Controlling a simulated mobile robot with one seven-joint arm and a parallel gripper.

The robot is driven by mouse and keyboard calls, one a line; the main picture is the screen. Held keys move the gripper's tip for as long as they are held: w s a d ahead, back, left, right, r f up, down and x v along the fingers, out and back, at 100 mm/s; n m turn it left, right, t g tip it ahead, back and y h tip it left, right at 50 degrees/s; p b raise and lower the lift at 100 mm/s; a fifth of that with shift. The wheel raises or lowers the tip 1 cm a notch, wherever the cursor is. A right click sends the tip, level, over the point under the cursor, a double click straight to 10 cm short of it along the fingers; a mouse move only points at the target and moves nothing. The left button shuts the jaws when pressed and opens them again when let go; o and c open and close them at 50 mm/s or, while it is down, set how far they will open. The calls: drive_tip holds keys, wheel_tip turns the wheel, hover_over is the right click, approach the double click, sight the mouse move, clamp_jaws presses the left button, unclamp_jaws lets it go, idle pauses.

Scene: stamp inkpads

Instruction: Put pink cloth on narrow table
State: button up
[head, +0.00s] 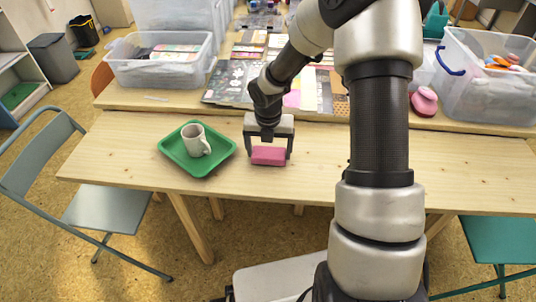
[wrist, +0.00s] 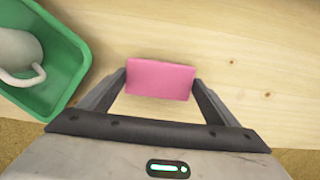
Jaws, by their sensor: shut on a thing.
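The pink cloth (head: 269,156) is a small folded block. It is between the fingers of my gripper (head: 268,150), which is shut on it at its left and right ends. In the wrist view the pink cloth (wrist: 160,79) fills the gap between the fingertips (wrist: 160,82). The narrow table (head: 310,180) is the light wooden one in front, and the cloth is low over its top. I cannot tell whether the cloth touches the wood.
A green tray (head: 172,164) with a mug (head: 195,141) stands just left of my gripper. Behind is another table with books (head: 240,80), a clear bin (head: 160,72) and another clear bin (head: 485,85). A pink object (head: 424,101) lies there at right. The front table's right part is bare.

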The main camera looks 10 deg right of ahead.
sight(268, 157)
drive_tip(key=shift+f, duration=0.35)
drive_tip(key=shift+f, duration=0.2)
drive_tip(key=o, duration=1)
drive_tip(key=r+p, duration=0.1)
drive_tip(key=r, duration=0.3)
drive_tip(key=s+r+p, duration=0.1)
drive_tip(key=r, duration=0.3)
drive_tip(key=r+p, duration=0.1)
drive_tip(key=r, duration=0.3)
drive_tip(key=shift+s+a+r+p, duration=0.15)
drive_tip(key=shift+s+a+p, duration=0.15)
drive_tip(key=shift+s+p, duration=0.1)
